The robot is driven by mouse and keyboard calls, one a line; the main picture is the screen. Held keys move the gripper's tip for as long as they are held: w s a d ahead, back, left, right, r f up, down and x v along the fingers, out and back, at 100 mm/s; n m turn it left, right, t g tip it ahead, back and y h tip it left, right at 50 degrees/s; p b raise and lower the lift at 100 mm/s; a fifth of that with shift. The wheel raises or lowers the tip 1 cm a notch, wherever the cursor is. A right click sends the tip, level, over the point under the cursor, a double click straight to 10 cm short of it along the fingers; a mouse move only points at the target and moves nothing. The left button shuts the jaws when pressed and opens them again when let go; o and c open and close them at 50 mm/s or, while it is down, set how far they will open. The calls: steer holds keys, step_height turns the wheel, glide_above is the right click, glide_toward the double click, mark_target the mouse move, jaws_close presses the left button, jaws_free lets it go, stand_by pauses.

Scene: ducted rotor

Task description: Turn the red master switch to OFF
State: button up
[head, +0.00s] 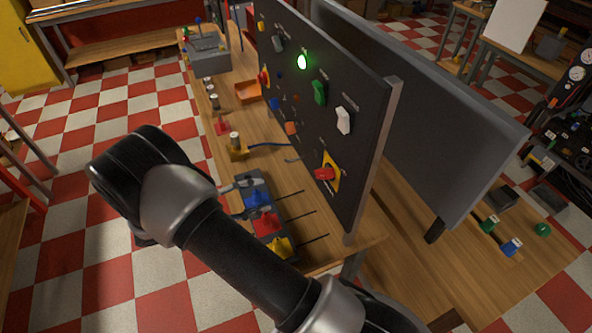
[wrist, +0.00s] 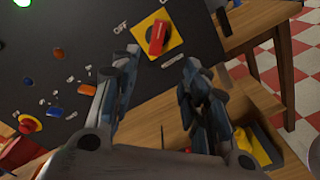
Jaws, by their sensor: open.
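The red master switch (wrist: 157,38) is a red handle on a yellow square plate (wrist: 174,47) on the black panel. In the wrist view its handle runs roughly up and down, not toward the OFF print at its left. A label above it is cut off by the frame edge. The switch also shows low on the panel in the head view (head: 325,174). My gripper (wrist: 161,62) is open and empty, its fingertips below the switch in the wrist view and apart from it. In the head view my gripper (head: 240,198) is partly hidden behind my arm.
The black panel (head: 362,110) carries other controls, including a green rocker (head: 320,92), a white rocker (head: 343,120) and a lit green lamp (head: 302,62). Blue, red and yellow blocks (head: 265,222) with thin rods stand on the wooden bench (head: 222,115) before it. An orange tray (head: 248,92) lies farther back.

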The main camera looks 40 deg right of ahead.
steer(key=b, duration=0.2)
glide_toward(320, 175)
steer(key=shift+t+h, duration=0.3)
steer(key=x, duration=0.9)
steer(key=shift+s+d+f, duration=0.1)
steer(key=shift+s+f, duration=0.05)
steer(key=shift+f, duration=0.2)
steer(key=shift+c, duration=0.2)
jaws_close()
